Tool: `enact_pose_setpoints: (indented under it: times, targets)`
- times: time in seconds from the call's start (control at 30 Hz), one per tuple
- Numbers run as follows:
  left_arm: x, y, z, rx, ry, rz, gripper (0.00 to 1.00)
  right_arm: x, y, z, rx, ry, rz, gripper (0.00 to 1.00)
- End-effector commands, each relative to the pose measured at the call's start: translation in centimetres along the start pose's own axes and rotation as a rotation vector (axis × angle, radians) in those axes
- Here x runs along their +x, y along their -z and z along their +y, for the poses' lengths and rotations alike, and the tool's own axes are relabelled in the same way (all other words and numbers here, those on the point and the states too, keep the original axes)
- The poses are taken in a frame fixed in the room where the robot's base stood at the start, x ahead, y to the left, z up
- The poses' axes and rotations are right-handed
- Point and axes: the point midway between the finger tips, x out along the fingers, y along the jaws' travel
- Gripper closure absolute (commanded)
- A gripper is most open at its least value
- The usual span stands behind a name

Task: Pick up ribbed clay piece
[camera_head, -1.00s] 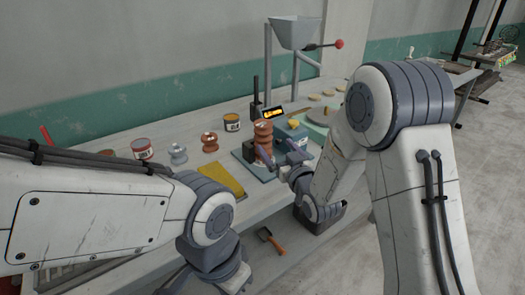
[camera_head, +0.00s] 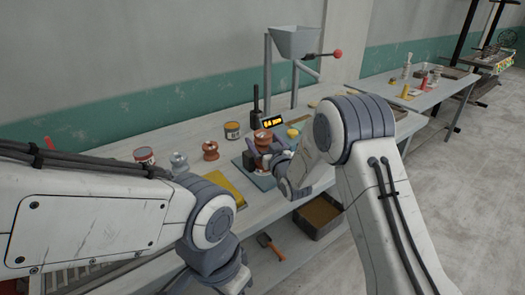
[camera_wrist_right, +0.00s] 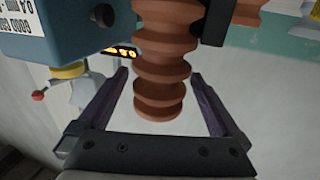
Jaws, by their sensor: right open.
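The ribbed clay piece (camera_head: 262,137), terracotta with stacked ridges, stands on the blue-grey scale (camera_head: 249,164) on the bench, its lower part partly hidden by my right gripper. In the right wrist view the ribbed clay piece (camera_wrist_right: 161,70) hangs down the picture between the two dark purple fingers of my right gripper (camera_wrist_right: 160,77). A gap shows on both sides of it, so the fingers are open and not closed on it. In the head view my right gripper (camera_head: 267,155) is at the piece. My left arm shows, but its gripper fingers are out of view.
A small brown ribbed item (camera_head: 210,150), a grey one (camera_head: 179,162), tins (camera_head: 232,130) and a yellow cloth (camera_head: 228,187) lie left of the scale. A lit display (camera_head: 272,121) and a hopper (camera_head: 295,43) stand behind. A bin (camera_head: 319,214) sits below the bench edge.

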Motion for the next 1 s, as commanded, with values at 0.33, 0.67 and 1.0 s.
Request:
enact_pose_setpoints:
  times: [0.33, 0.67, 1.0]
  targets:
    - [0.0, 0.0, 0.0, 0.0, 0.0, 0.0, 1.0, 0.0, 0.0, -0.1, 0.0, 0.001, 0.0, 0.8]
    - [0.0, 0.0, 0.0, 0.0, 0.0, 0.0, 1.0, 0.0, 0.3, 0.0, -0.001, 0.001, 0.007, 1.0]
    - [0.5, 0.0, 0.0, 0.0, 0.0, 0.0, 1.0, 0.0, 2.8, 0.0, -0.001, 0.001, 0.012, 1.0]
